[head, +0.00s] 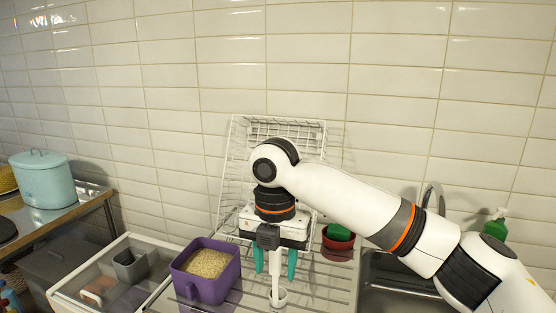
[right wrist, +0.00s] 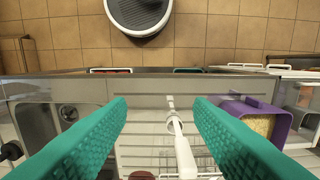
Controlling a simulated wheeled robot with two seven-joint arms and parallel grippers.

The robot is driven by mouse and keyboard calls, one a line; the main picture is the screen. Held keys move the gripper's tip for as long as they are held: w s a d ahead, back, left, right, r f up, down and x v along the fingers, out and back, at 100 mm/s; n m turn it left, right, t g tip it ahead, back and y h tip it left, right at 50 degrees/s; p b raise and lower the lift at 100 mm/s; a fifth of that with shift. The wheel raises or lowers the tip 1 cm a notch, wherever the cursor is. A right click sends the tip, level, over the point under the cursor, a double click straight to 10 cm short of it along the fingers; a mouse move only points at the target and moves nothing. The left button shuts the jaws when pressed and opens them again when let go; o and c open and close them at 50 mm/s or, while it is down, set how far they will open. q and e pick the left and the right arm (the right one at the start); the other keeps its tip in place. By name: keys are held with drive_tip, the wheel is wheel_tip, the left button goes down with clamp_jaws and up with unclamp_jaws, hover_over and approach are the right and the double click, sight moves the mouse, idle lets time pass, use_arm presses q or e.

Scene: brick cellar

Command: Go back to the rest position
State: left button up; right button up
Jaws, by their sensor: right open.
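My right gripper (head: 275,268) is open, with its two teal fingers pointing down over the draining surface beside the sink. In the right wrist view its fingers (right wrist: 160,125) are wide apart with nothing clamped between them. A slender white handled item (right wrist: 183,150) shows in the gap between the fingers, apart from both in that view. My left gripper is not in view.
A white wire rack (head: 233,165) stands behind the right gripper. A purple container (head: 205,288) of grain is to its left, a red bowl (head: 337,249) with a green item to its right. An open drawer (head: 75,290), a blue pot (head: 44,182) and the sink (head: 395,275) are farther out.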

drive_tip(key=s+a+f+m+y, duration=0.1)
drive_tip(key=s+f+m+y, duration=0.2)
drive_tip(key=f, duration=0.4)
drive_tip(key=s+f+m+y, duration=0.1)
drive_tip(key=s+f+m, duration=0.3)
drive_tip(key=f+m, duration=0.15)
drive_tip(key=s+a+f+m+y, duration=0.1)
drive_tip(key=s+f+m+y, duration=0.15)
drive_tip(key=f, duration=0.45)
drive_tip(key=s+d+f+m+t+h, duration=0.25)
drive_tip(key=s+d+f+m, duration=0.25)
drive_tip(key=s+d+m, duration=0.6)
drive_tip(key=s+d+f+m+t+h, duration=0.1)
drive_tip(key=s+d+f+m+h, duration=0.3)
drive_tip(key=s+d+f+m, duration=0.55)
wheel_tip(320, 180, down, 21)
drive_tip(key=w+d+n+g, duration=0.1)
drive_tip(key=w+d, duration=0.1)
drive_tip(key=s+d+f, duration=0.1)
drive_tip(key=s+f, duration=0.7)
drive_tip(key=s+d+f+g, duration=0.1)
drive_tip(key=s+d+f, duration=0.1)
drive_tip(key=s+f, duration=0.6)
drive_tip(key=shift+s+d+f, duration=0.25)
drive_tip(key=shift+s+f, duration=0.15)
drive_tip(key=shift+f, duration=0.25)
